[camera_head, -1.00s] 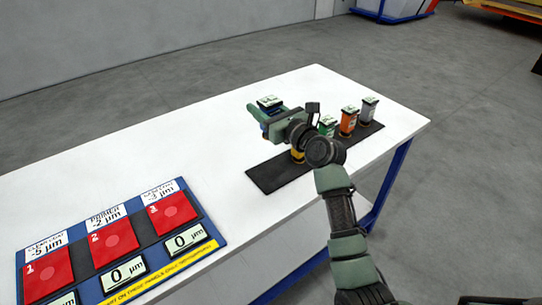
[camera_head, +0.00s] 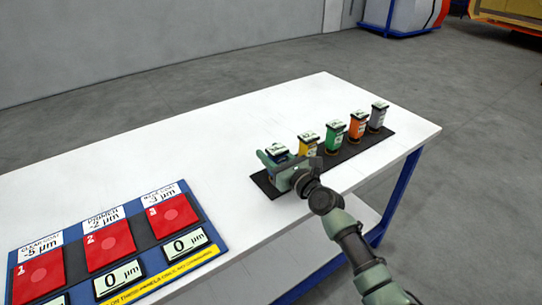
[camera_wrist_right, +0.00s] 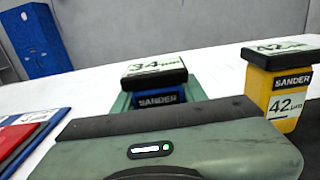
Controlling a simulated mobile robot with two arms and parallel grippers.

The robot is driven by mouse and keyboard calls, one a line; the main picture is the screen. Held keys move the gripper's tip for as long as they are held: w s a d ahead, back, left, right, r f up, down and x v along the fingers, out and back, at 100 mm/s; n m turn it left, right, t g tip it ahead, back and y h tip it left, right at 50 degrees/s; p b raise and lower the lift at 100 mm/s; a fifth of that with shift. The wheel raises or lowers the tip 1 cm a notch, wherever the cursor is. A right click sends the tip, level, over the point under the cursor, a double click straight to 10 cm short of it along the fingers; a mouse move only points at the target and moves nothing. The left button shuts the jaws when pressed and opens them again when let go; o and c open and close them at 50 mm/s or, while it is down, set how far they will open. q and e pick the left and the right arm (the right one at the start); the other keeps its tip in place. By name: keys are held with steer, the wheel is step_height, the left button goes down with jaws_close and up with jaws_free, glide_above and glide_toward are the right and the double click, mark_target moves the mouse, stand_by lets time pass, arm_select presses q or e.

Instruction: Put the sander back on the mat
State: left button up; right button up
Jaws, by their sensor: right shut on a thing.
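The blue sander (camera_head: 277,153), labelled 34 µm, is at the left end of the dark mat (camera_head: 346,150). My right gripper (camera_head: 283,168) is shut on it. In the right wrist view the blue sander (camera_wrist_right: 156,84) stands upright beyond the green gripper body, which hides its lower part. In the head view it is over the mat's left end; I cannot tell whether its base touches the mat. My left gripper is not in view.
On the mat stand a yellow sander (camera_head: 308,144), a green one (camera_head: 334,134), an orange one (camera_head: 357,126) and a grey one (camera_head: 377,116). A panel board (camera_head: 148,226) with red squares lies at the table's left. The white table (camera_head: 230,130) is clear behind the mat.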

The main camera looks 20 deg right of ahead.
steer(key=shift+r, duration=0.1)
steer(key=o, duration=1.2)
steer(key=shift+f, duration=0.2)
steer(key=shift+o, duration=0.2)
steer(key=shift+r, duration=0.1)
steer(key=shift+s+r, duration=0.1)
steer(key=shift+r, duration=0.15)
steer(key=v, duration=1.2)
steer(key=shift+f, duration=0.15)
